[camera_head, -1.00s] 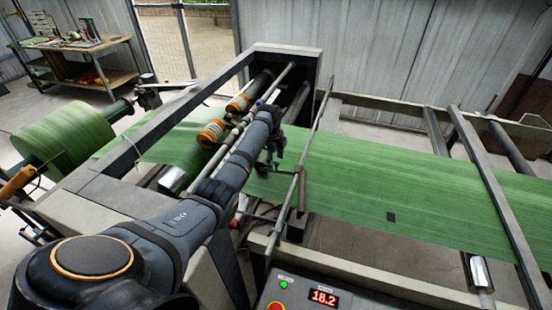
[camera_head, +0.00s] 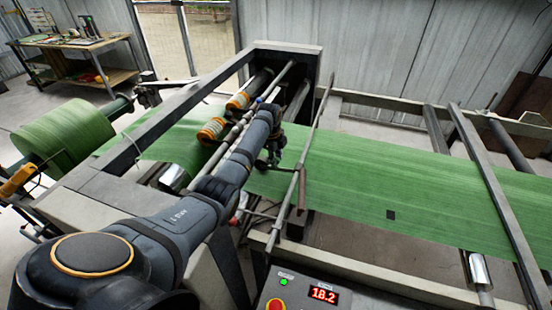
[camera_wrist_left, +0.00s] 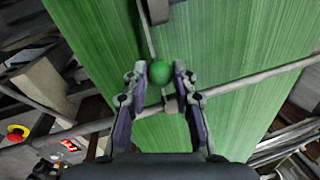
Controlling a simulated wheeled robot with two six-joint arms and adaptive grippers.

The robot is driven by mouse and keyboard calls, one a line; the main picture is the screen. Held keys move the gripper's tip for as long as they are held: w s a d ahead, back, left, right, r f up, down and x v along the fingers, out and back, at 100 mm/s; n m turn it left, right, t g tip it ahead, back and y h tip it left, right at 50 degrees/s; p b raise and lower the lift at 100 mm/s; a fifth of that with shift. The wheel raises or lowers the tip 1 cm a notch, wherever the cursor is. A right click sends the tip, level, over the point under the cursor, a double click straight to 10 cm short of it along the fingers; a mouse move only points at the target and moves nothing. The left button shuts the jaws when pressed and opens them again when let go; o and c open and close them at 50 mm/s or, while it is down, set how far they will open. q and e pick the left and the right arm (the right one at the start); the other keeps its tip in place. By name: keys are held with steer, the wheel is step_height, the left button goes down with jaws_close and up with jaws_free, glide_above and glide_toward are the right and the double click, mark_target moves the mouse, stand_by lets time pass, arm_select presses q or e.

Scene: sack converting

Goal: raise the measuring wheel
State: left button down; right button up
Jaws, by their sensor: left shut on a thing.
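My left gripper (camera_head: 269,160) reaches over the green woven web (camera_head: 360,185) at the machine's middle. In the left wrist view its two fingers (camera_wrist_left: 159,78) are on either side of a green ball knob (camera_wrist_left: 159,72) and shut on it. A thin rod (camera_wrist_left: 149,38) runs from the knob toward a dark grey part (camera_wrist_left: 157,10) at the top edge. I cannot make out the measuring wheel for certain; my arm hides much of this area in the head view. My right gripper is not in view.
A thin bar (camera_head: 303,165) crosses above the web close to my gripper. Rollers with orange ends (camera_head: 211,131) stand beside my arm. A green roll (camera_head: 62,138) is at left.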

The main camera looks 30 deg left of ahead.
mark_target(282, 169)
arm_select(q)
steer(key=r+y+p, duration=0.1)
steer(key=d+r+y+p, duration=0.1)
steer(key=shift+w+p, duration=0.15)
steer(key=shift+p, duration=0.15)
steer(key=shift+w+d+r+g+y+p, duration=0.15)
steer(key=shift+d+r+g+y+p, duration=0.45)
steer(key=shift+y, duration=0.4)
steer(key=shift+w+d+r+y, duration=0.1)
steer(key=shift+w+d+y, duration=0.05)
steer(key=shift+d+y, duration=0.4)
steer(key=shift+w+d+r+m+y, duration=0.1)
steer(key=shift+d+r+m+y, duration=0.35)
steer(key=shift+y, duration=0.4)
steer(key=shift+d, duration=0.1)
